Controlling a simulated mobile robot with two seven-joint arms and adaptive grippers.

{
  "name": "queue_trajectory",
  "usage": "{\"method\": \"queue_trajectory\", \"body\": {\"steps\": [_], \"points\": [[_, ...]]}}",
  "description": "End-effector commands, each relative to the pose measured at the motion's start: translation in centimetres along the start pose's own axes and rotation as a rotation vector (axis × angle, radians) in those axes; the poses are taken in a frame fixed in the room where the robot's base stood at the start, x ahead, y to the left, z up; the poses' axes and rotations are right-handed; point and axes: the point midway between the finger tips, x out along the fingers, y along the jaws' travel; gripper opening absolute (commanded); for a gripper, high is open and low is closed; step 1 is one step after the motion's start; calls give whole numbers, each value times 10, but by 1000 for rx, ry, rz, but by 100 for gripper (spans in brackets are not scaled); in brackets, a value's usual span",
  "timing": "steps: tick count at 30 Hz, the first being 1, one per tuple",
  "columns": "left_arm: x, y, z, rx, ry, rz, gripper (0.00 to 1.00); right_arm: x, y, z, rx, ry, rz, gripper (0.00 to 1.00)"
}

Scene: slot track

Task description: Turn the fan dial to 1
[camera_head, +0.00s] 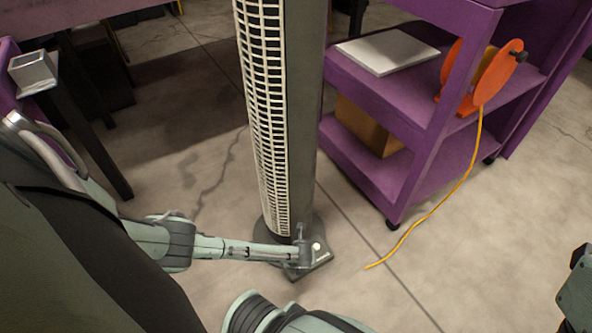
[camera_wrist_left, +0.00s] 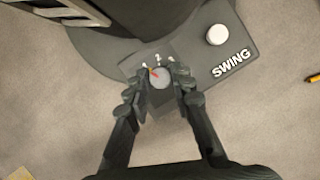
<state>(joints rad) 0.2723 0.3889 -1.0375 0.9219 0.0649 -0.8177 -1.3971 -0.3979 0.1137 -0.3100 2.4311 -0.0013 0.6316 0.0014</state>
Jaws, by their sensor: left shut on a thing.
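The tall grey tower fan (camera_head: 305,100) with a white grille stands on a dark round base. A grey control panel (camera_wrist_left: 228,50) sticks out from the base, with a white SWING knob (camera_wrist_left: 217,34). The small round grey dial (camera_wrist_left: 161,78) has a red pointer mark aimed up and left, towards the leftmost of the small white marks above it. The middle mark reads 2; the others are too small to read surely. My left gripper (camera_wrist_left: 160,84) is shut on the dial, a finger on each side; in the head view the gripper (camera_head: 304,250) is low at the panel.
A purple shelf cart (camera_head: 410,178) stands right of the fan, holding a white flat box (camera_head: 387,50) and an orange cable reel (camera_head: 482,75). Its yellow cable (camera_head: 440,205) trails onto the floor. A dark-legged table (camera_head: 95,140) is at left.

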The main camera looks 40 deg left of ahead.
Motion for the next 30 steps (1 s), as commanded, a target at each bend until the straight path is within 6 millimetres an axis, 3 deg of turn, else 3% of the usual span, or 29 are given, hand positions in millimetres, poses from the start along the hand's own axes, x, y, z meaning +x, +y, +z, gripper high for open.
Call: {"method": "queue_trajectory", "body": {"steps": [4,5,10,22,30], "points": [[0,0,-2,0,2,-1,0,0,0,0,0,0,0,40],[0,0,-2,0,2,-1,24,0,0,0,0,0,0,40],[0,0,-1,-1,2,-1,43,0,0,0,0,1,0,40],[-6,-1,0,-1,1,-2,43,0,0,0,0,1,-1,40],[-46,0,0,0,1,-3,43,0,0,0,0,1,0,40]]}}
